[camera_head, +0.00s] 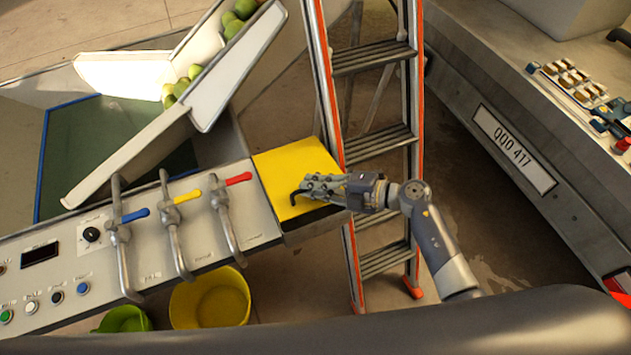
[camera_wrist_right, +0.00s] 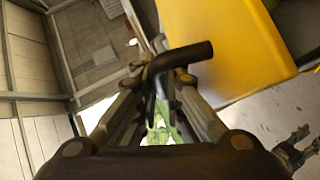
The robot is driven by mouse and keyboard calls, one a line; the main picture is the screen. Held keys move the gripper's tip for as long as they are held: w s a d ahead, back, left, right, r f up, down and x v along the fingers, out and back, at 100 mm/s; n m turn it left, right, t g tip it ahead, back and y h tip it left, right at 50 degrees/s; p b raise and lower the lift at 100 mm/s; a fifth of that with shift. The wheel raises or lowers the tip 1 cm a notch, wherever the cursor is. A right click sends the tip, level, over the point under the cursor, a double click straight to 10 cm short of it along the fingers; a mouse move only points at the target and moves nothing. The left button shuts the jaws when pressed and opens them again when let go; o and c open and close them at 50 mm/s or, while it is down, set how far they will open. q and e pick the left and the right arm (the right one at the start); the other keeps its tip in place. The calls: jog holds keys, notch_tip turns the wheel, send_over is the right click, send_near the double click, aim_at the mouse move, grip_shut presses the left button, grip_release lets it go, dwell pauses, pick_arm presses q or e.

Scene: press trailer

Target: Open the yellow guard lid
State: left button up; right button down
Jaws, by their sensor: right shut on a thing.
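The yellow guard lid (camera_head: 292,168) lies at the right end of the grey control panel, and appears closed in the head view. It has a black bent handle (camera_head: 295,195) near its front. My right gripper (camera_head: 308,187) comes in from the right over the lid and is shut on the handle. In the right wrist view the black handle (camera_wrist_right: 185,58) sits between the fingertips of my right gripper (camera_wrist_right: 158,80), with the yellow lid (camera_wrist_right: 235,45) just beyond on the right. My left gripper is not in view.
A metal ladder (camera_head: 375,145) stands right behind the lid. Three taps with a blue, a yellow (camera_head: 187,197) and a red lever line the panel (camera_head: 258,215). A chute (camera_head: 235,65) with green apples is above. A yellow bucket (camera_head: 210,300) is below. A trailer (camera_head: 515,150) stands at right.

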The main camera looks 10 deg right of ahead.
jog(key=w+a+r+m+g+p, duration=0.1)
jog(key=w+r+p, duration=0.4)
jog(key=r+p, duration=0.2)
jog(key=shift+a+r+h+p, duration=0.3)
jog(key=shift+r+h+p, duration=0.1)
jog(key=shift+p, duration=0.3)
jog(key=shift+f, duration=0.1)
